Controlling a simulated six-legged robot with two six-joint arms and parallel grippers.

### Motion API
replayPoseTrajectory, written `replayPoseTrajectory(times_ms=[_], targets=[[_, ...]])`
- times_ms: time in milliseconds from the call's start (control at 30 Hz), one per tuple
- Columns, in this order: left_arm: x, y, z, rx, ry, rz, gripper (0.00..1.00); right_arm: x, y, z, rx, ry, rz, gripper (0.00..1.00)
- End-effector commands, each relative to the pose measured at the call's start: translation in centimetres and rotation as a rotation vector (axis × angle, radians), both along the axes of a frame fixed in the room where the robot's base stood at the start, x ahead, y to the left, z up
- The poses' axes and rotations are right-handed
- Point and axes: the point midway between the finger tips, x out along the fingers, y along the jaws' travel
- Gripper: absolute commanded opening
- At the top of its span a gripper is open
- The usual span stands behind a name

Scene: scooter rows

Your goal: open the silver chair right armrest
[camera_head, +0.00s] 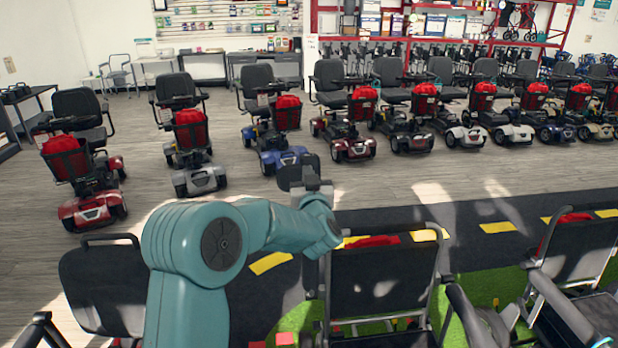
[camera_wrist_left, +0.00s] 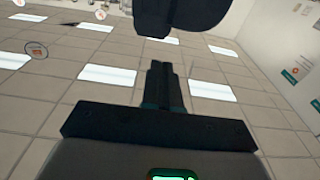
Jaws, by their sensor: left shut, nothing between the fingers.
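The nearest chair in the head view has a black backrest (camera_head: 382,285) and stands just right of my left arm; I cannot tell its frame colour surely. Its armrest on the picture's right (camera_head: 462,312) is lowered toward me. A dark upright piece (camera_head: 311,275), perhaps its other armrest, stands beside the backrest, partly hidden by my wrist. My left gripper (camera_head: 312,187) is at the end of the teal arm, above that piece. In the left wrist view its shut, empty fingers (camera_wrist_left: 164,82) point at the ceiling, and a dark rounded part (camera_wrist_left: 180,14) shows beyond them. My right gripper is not in view.
Another black chair (camera_head: 105,285) stands at left and one (camera_head: 572,255) at right. A row of scooters (camera_head: 345,115) with red bags stands behind. The grey floor (camera_head: 420,180) between is clear. Black-and-yellow flooring (camera_head: 497,227) runs behind the chairs.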

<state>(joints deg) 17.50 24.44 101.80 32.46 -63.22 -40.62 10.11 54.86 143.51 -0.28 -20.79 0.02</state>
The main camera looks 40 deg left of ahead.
Motion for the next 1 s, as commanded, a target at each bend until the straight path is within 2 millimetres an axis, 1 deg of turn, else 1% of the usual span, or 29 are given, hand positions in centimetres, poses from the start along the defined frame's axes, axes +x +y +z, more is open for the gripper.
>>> replayPoseTrajectory(times_ms=[100, 300, 500, 667, 833, 867, 933, 967, 1000], targets=[[-1.1, -1.3, 0.0, -0.001, -0.001, -0.002, 0.00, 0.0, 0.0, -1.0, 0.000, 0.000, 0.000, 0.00], [-3.3, -4.0, 0.7, 0.000, -0.002, -0.002, 0.00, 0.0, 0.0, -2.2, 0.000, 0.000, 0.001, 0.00], [-5.2, -6.5, 1.3, 0.000, -0.001, -0.003, 0.00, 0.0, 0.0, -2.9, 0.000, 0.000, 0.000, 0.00], [-6.0, -7.3, 1.6, -0.001, 0.001, 0.000, 0.00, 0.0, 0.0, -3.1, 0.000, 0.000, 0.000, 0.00], [-6.2, -7.5, 1.6, 0.000, 0.001, 0.000, 0.00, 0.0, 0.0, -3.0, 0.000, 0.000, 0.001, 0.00], [-6.2, -7.5, 1.5, 0.000, 0.003, 0.001, 0.00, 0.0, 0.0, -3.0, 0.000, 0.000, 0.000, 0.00], [-5.8, -7.6, 0.6, -0.003, 0.023, -0.003, 0.00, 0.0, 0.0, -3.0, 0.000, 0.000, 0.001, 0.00], [-5.5, -7.8, -0.3, -0.005, 0.040, -0.007, 0.00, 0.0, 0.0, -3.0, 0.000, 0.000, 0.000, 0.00], [-4.9, -8.2, -1.9, -0.009, 0.073, -0.015, 0.00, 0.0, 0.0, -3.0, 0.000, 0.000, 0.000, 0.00]])
